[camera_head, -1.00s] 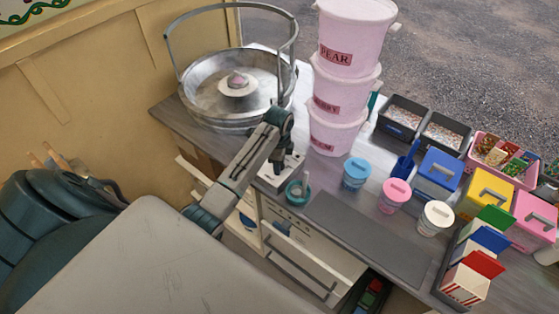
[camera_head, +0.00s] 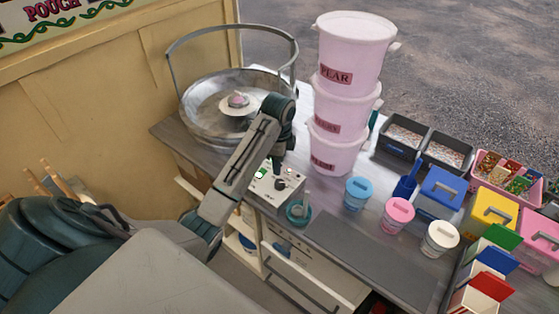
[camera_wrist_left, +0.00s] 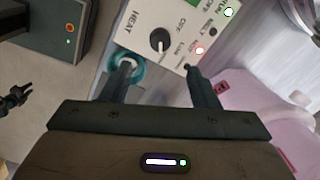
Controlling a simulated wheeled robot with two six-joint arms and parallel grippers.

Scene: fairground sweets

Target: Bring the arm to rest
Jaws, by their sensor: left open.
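My left arm comes in from the lower left in the head view. My left gripper (camera_head: 281,170) points down over the white control box (camera_head: 268,189) at the table edge, in front of the metal floss pan (camera_head: 205,105). In the left wrist view its two fingers (camera_wrist_left: 160,80) are apart with nothing between them. The control box (camera_wrist_left: 150,17) shows there with a black HEAT knob (camera_wrist_left: 159,40), a lit green light and a lit red light. The fingertips look close to the box; I cannot tell whether they touch. My right gripper is not clearly seen.
Stacked pink tubs (camera_head: 340,95) stand right of my gripper. A teal pot (camera_head: 298,214) sits close by the control box. A grey mat (camera_head: 370,262) lies bare in front.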

